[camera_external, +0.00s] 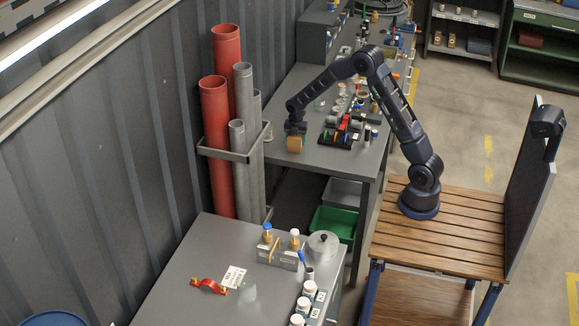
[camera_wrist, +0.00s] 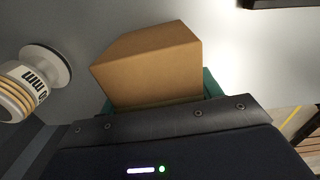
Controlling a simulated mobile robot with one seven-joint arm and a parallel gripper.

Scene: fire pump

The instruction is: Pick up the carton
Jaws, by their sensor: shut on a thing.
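The carton (camera_external: 295,144) is a small tan-brown box at the left part of the far grey bench (camera_external: 345,157). My gripper (camera_external: 296,133) is over it, pointing down, and is shut on it. In the wrist view the carton (camera_wrist: 150,62) fills the upper middle, tilted in the picture. Teal finger parts of my gripper (camera_wrist: 160,100) show at both sides of its near end. The carton's lower side is hidden, and I cannot tell whether it touches the bench.
A dark tray of red and green parts (camera_external: 342,132) stands right of the carton. Tall red pipes (camera_external: 218,140) stand in a rack to the left. A white-and-yellow labelled object (camera_wrist: 25,88) is left of the carton. The near table (camera_external: 185,265) holds bottles and a red part.

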